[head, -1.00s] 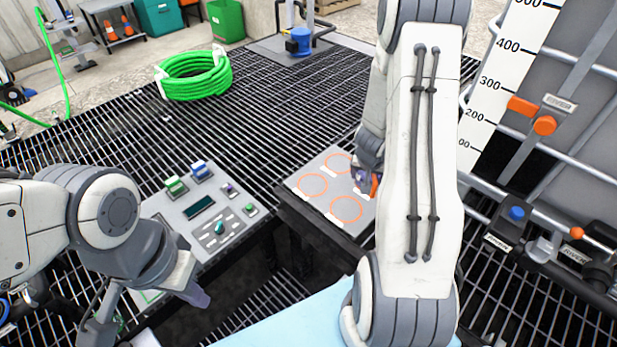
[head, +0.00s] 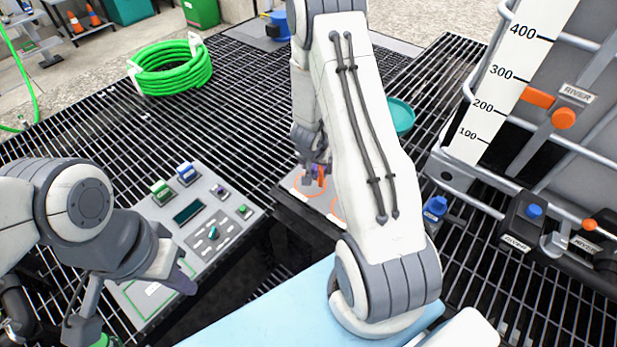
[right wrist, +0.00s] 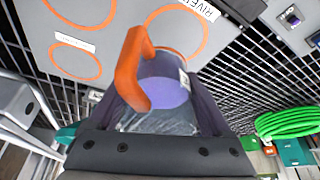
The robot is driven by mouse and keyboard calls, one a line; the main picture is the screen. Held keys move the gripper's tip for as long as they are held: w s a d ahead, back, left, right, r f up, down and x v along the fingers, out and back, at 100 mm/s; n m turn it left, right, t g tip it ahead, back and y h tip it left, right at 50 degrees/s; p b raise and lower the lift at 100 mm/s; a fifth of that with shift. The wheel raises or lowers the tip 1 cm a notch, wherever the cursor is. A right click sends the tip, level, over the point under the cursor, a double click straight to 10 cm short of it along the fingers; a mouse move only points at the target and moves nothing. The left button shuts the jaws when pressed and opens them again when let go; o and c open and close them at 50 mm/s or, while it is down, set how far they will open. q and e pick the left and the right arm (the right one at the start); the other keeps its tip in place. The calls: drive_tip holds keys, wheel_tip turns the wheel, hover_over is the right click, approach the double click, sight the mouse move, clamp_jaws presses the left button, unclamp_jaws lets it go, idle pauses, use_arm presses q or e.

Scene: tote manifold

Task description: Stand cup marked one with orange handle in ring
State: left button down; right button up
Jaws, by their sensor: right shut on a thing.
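The cup (right wrist: 165,88) is purple with a bright orange handle (right wrist: 133,65). My right gripper (right wrist: 165,110) is shut on it in the right wrist view. The cup's small white label (right wrist: 185,80) is too small to read. In the head view the cup's orange handle (head: 321,176) shows between my right gripper's fingers (head: 314,172), over the grey panel with orange rings. One ring (right wrist: 180,28) lies partly behind the cup, near a RIVER label; I cannot tell whether the cup touches the panel.
The ring panel (right wrist: 120,35) has other rings (right wrist: 79,59) and is partly hidden by my right arm in the head view. A control panel (head: 228,238) with buttons is to the left. A teal round object (head: 401,115) and a marked tank (head: 500,85) are to the right.

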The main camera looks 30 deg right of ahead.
drive_tip(key=shift+w+a+f, duration=0.5)
drive_tip(key=shift+a, duration=0.3)
wheel_tip(320, 180, down, 3)
drive_tip(key=shift+a+f+b, duration=0.1)
drive_tip(key=shift+f+b, duration=0.05)
drive_tip(key=shift+b, duration=0.25)
drive_tip(key=shift+f, duration=0.45)
